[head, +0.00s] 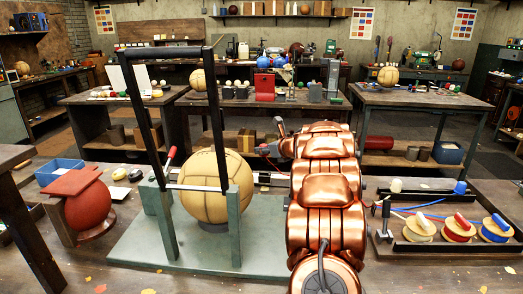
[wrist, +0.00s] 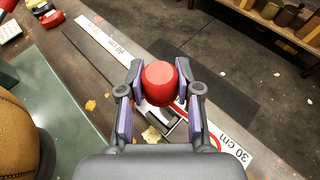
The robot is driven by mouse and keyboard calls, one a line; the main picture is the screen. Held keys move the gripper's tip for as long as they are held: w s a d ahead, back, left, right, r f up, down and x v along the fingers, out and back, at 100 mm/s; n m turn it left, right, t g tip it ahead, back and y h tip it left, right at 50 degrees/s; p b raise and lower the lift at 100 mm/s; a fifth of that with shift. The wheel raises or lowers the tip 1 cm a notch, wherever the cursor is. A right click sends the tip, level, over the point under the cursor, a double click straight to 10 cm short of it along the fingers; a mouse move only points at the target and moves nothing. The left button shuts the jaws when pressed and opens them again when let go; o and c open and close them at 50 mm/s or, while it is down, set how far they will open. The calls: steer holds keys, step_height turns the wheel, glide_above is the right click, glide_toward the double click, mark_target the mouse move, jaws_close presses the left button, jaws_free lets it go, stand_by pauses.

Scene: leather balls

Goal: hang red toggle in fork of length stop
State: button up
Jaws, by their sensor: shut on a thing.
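The red toggle (wrist: 160,83), a rounded knob, is between the fingers of my gripper (wrist: 160,80), which is shut on it. A red cord (wrist: 214,140) shows below and right of it in the wrist view. A light metal piece (wrist: 172,122) lies under the gripper, beside the scale strip (wrist: 232,147) marked 30 cm; it may be the length stop, but I cannot make out its fork.
A green stand with a black frame (head: 152,110) holds a tan ball (head: 205,183) left of my arm. A tray at right holds white, red and blue spools (head: 496,230), with a white toggle (head: 396,185) and blue toggle (head: 460,187) behind. A red ball (head: 90,208) stands at left.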

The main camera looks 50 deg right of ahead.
mark_target(264, 160)
steer(key=shift+f+b, duration=1.05)
steer(key=shift+f, duration=1.2)
steer(key=shift+s+f+b, duration=0.1)
steer(key=shift+b, duration=0.75)
steer(key=shift+f+b, duration=1.55)
steer(key=shift+b, duration=0.45)
stand_by(0.4)
steer(key=o, duration=1.1)
steer(key=shift+o, duration=0.2)
steer(key=shift+s, duration=0.1)
steer(key=v, duration=1.1)
steer(key=shift+s+r, duration=0.2)
steer(key=shift+s, duration=0.15)
